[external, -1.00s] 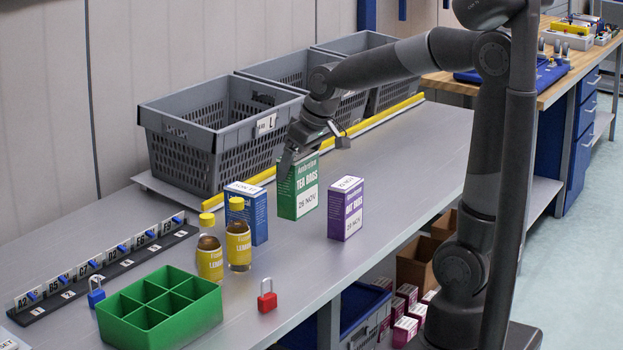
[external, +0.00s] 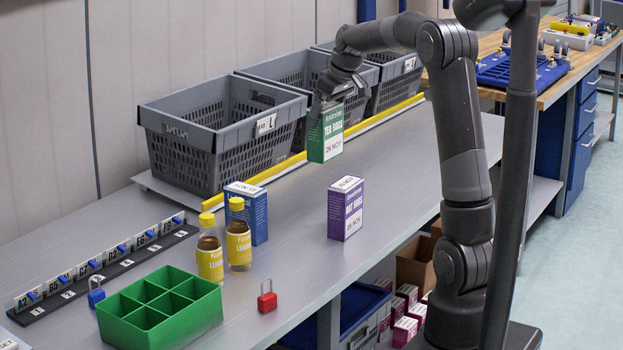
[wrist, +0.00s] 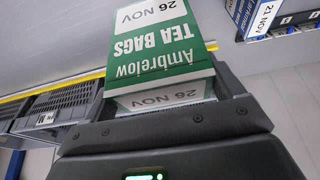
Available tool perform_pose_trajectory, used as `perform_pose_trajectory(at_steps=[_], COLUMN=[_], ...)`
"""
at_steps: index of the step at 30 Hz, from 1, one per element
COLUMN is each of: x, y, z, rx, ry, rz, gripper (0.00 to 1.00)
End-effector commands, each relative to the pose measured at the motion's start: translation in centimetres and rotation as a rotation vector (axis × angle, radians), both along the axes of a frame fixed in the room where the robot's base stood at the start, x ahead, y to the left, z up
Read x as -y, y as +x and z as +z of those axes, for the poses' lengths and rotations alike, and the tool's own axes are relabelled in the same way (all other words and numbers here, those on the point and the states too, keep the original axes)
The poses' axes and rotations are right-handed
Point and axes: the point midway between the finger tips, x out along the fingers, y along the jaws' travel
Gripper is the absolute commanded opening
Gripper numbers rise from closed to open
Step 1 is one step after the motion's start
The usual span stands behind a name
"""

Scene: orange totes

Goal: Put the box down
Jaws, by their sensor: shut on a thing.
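The green and white tea bags box (external: 325,135) is held by my gripper (external: 328,101) in the external view. My gripper is shut on its top end, and the box hangs upright in front of the middle grey crate. Its base looks raised above the bench, though the exact gap is hard to tell. In the wrist view the same box (wrist: 160,50) fills the upper middle, its lettering upside down. The fingertips are largely hidden there.
Three grey crates stand along the back: left (external: 215,165), middle (external: 300,75), right (external: 395,85). A yellow strip (external: 372,123) runs before them. A purple box (external: 345,210), blue box (external: 255,212), two bottles (external: 210,258) and green divided tray (external: 160,325) stand on the bench (external: 400,145).

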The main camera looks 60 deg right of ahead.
Motion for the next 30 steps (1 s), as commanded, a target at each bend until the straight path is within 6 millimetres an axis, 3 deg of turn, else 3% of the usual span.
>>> perform_pose_trajectory(at_steps=[4, 14, 17, 30], x=[3.0, 2.6, 1.8, -4.0], y=[0.1, 0.2, 1.0, 8.0], z=[-0.3, -5.1, -6.0, -11.4], rx=[0.005, 0.004, 0.003, 0.004], ry=[0.000, 0.000, 0.000, -0.002], rz=[-0.004, 0.000, 0.002, 0.001], gripper=[0.40, 0.40, 0.40, 0.40])
